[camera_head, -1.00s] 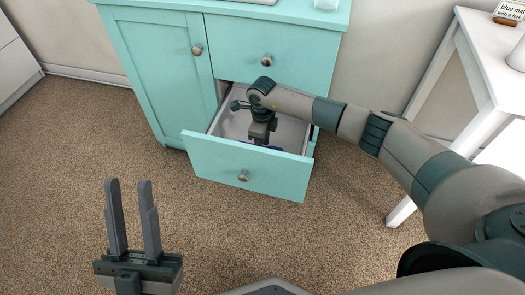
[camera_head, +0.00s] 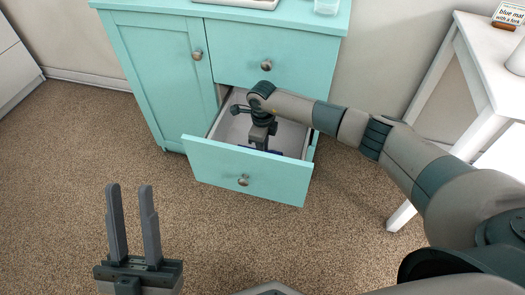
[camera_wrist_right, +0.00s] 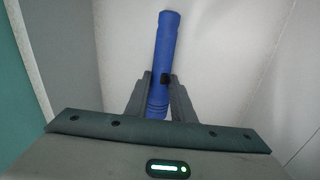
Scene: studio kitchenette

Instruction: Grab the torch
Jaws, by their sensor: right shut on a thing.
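The torch (camera_wrist_right: 166,45) is a blue cylinder with a dark button, seen in the right wrist view between the fingers of my right gripper (camera_wrist_right: 160,97). My right gripper is shut on it near its lower end, inside the open drawer. In the head view my right gripper (camera_head: 260,143) reaches down into the drawer, and only a little blue shows beside it; the drawer front hides the rest. My left gripper (camera_head: 134,225) is open and empty, upright over the carpet at the lower left.
The open lower drawer (camera_head: 245,172) belongs to a turquoise cabinet (camera_head: 155,75). Its walls stand close around my right gripper. A white table (camera_head: 485,60) stands at the right with a small sign (camera_head: 509,14) on it. Carpet at the left is clear.

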